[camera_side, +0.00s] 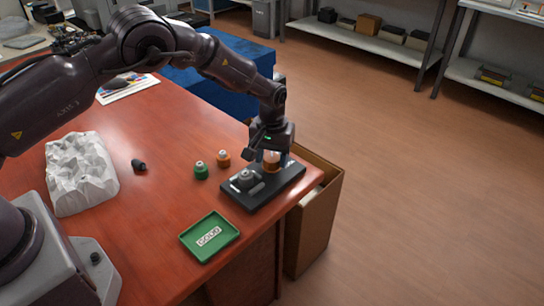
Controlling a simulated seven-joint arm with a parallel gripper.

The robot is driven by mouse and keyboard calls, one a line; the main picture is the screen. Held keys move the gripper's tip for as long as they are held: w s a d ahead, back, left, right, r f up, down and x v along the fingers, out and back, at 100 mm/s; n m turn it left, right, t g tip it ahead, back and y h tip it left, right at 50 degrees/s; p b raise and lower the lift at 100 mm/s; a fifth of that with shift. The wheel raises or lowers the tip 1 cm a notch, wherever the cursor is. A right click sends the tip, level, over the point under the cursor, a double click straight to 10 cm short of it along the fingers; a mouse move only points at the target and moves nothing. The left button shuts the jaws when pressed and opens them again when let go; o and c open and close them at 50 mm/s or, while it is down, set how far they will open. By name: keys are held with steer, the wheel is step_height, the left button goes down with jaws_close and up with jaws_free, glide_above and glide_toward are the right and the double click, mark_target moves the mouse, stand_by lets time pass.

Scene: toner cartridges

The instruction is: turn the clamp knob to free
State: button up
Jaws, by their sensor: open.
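A black fixture plate (262,192) stands near the right edge of the red-brown table. On its left part is a grey, rounded knob-like piece (244,179), which looks like the clamp knob; its setting is too small to read. An amber cylinder (271,161) stands upright on the far right part of the plate. My gripper (264,152) points down at the amber cylinder, behind and right of the grey piece. Its jaws are open. The fingers and the cylinder overlap in this view, so I cannot tell whether they touch.
A green cap-like cartridge (201,171) and an orange one (223,158) stand left of the fixture. A green tray (193,240) labelled GOOD lies in front. A small black piece (138,165) and a white moulded tray (77,189) lie left. A cardboard box (318,218) stands beside the table edge.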

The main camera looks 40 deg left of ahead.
mark_target(272, 157)
step_height(272, 157, up, 13)
steer(key=shift+f, duration=0.2)
stand_by(0.4)
steer(key=s+a+r+m+t, duration=0.1)
steer(key=s+r+m, duration=0.1)
steer(key=s+r, duration=0.4)
steer(key=s+a+r+m+t, duration=0.1)
steer(key=s+r, duration=0.5)
steer(key=s, duration=0.9)
steer(key=s+a+r+m+t, duration=0.2)
steer(key=s+r, duration=0.4)
steer(key=s, duration=0.5)
steer(key=shift+s+a+r+m+t, duration=0.3)
steer(key=shift+s+t, duration=0.05)
steer(key=shift+t, duration=0.25)
steer(key=shift+o, duration=1.2)
steer(key=shift+a+r, duration=0.1)
steer(key=shift+r, duration=0.3)
